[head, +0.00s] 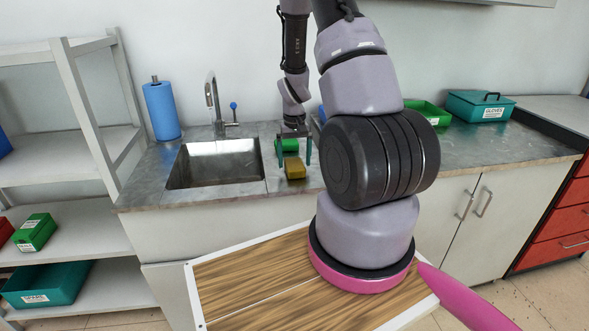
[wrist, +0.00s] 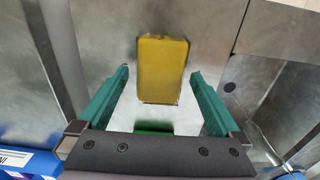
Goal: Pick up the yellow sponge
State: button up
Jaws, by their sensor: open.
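The yellow sponge (head: 294,168) lies on the metal counter just right of the sink, near the front edge. In the wrist view the yellow sponge (wrist: 162,68) is a yellow block, beyond the fingertips and roughly centred between them. My gripper (head: 293,150) is above the counter with its teal fingers spread apart. In the wrist view my gripper (wrist: 160,72) is open and empty. I cannot tell the exact height of the fingertips above the sponge.
A green object (head: 287,145) sits right behind the sponge, and its edge shows between the fingers (wrist: 153,127). The sink (head: 218,163) with a faucet (head: 212,103) is to the left. A blue paper roll (head: 162,110) and a teal gloves box (head: 480,106) stand farther off.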

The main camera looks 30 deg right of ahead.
aim_at(294, 164)
notch_tip(294, 164, down, 2)
jog(key=shift+f, duration=0.1)
jog(key=c, duration=1.4)
notch_tip(294, 164, up, 10)
jog(key=shift+r, duration=0.1)
